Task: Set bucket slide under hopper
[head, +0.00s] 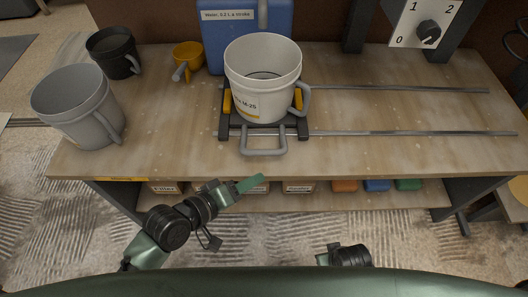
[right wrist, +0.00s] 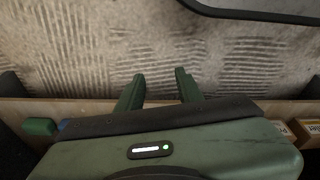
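A white bucket (head: 262,82) with a grey side handle stands upright on the bucket slide (head: 263,126), a dark carriage with yellow side blocks and a grey front pull handle (head: 263,143). The slide sits at the left part of two metal rails (head: 420,133) that run right across the bench. The hopper itself cannot be made out. My left gripper (head: 252,184) is in front of the bench edge, below the pull handle and apart from it; its finger gap does not show clearly. My right gripper (right wrist: 160,88) is open and empty in the right wrist view.
A dial panel (head: 424,22) marked 0, 1, 2 is at the back right between dark posts. A grey bucket (head: 78,105), a black mug (head: 113,52), a yellow scoop cup (head: 188,56) and a blue container (head: 232,42) stand left and behind. A shelf with bins lies below. The rails are clear rightward.

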